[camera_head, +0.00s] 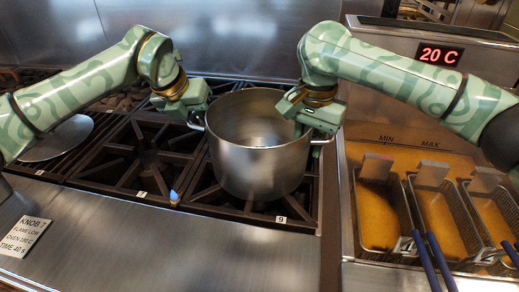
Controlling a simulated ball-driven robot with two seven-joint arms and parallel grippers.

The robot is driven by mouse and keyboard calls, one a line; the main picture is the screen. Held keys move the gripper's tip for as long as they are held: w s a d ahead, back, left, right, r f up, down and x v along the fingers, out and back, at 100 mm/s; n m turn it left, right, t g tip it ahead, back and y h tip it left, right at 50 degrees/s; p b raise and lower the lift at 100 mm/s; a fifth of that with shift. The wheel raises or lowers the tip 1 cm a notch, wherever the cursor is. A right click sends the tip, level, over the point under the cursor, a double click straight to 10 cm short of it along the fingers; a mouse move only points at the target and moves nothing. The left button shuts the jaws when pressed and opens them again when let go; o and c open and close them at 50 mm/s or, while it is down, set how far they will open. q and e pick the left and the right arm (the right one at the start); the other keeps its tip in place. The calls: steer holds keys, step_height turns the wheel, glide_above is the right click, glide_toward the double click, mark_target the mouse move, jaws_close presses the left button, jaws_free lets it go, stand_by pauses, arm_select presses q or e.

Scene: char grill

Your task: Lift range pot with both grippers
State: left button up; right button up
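A large steel pot (258,160) stands upright on a black burner grate of the range (148,158). It is open at the top and looks empty. My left gripper (197,119) is at the pot's left side handle, and its fingers overlap the handle. My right gripper (318,143) is at the pot's right side handle, reaching over the rim from the upper right. The fingertips of both grippers are small and partly hidden by the handles, so whether they are closed on them is unclear.
On the right is a fryer with several wire baskets (378,213) in yellow oil and blue handles pointing forward. A display (440,54) reads 20 C. A round metal plate (58,138) lies at the left. The steel front counter (180,245) is mostly clear, with a label plate (25,236).

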arm_select(q)
jaws_close()
arm_select(e)
steer(key=c, duration=0.5)
jaws_close()
arm_select(q)
steer(key=shift+a, duration=0.1)
arm_select(e)
steer(key=shift+d, duration=0.15)
stand_by(0.4)
arm_select(q)
steer(key=shift+w, duration=0.1)
arm_select(e)
steer(key=shift+w, duration=0.1)
